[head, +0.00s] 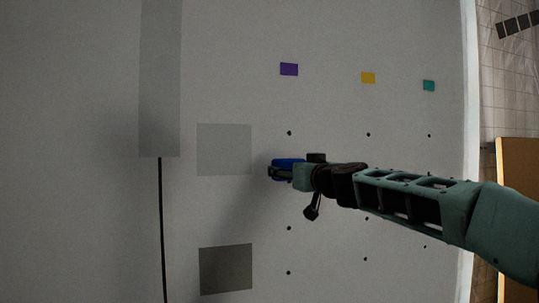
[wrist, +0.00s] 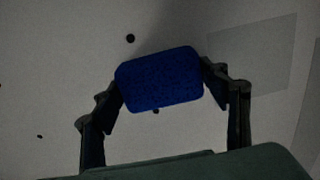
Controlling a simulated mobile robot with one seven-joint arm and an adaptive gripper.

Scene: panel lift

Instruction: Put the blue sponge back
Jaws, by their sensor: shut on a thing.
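The blue sponge (wrist: 160,80) is a rounded block that sits between the two fingers of my gripper (wrist: 165,85) in the wrist view. My gripper is shut on it, with one finger at each end. In the head view the blue sponge (head: 288,162) shows as a small blue patch at the tip of my gripper (head: 280,170), in front of the pale panel (head: 90,200). I cannot tell how far the sponge is from the panel surface.
The panel bears a light grey square (head: 224,150), a dark grey square (head: 226,269) and a tall grey strip (head: 159,80) with a black line (head: 161,230) below. Purple (head: 289,69), yellow (head: 368,77) and teal (head: 428,85) patches sit above several dark dots. A brown surface (head: 518,200) stands at right.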

